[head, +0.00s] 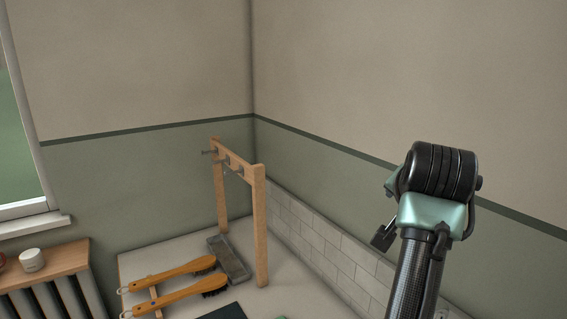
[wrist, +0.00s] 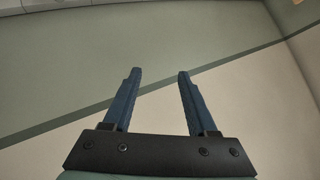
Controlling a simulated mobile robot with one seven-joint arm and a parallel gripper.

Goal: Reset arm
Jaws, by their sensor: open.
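My gripper (wrist: 160,75) shows in the wrist view with its two blue fingers apart and nothing between them. Beyond the fingers there is only the green and beige wall. In the head view my arm rises at the right, well above and to the right of the table, and the fingers cannot be made out there. Two wooden-handled brushes (head: 175,273) (head: 178,296) lie side by side on the pale table (head: 200,243), dark bristles toward the right. My gripper is apart from them.
A wooden rack (head: 261,225) with metal pegs stands on the table. White tiles (head: 320,246) line the wall. A small white pot (head: 32,260) stands on the shelf at left.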

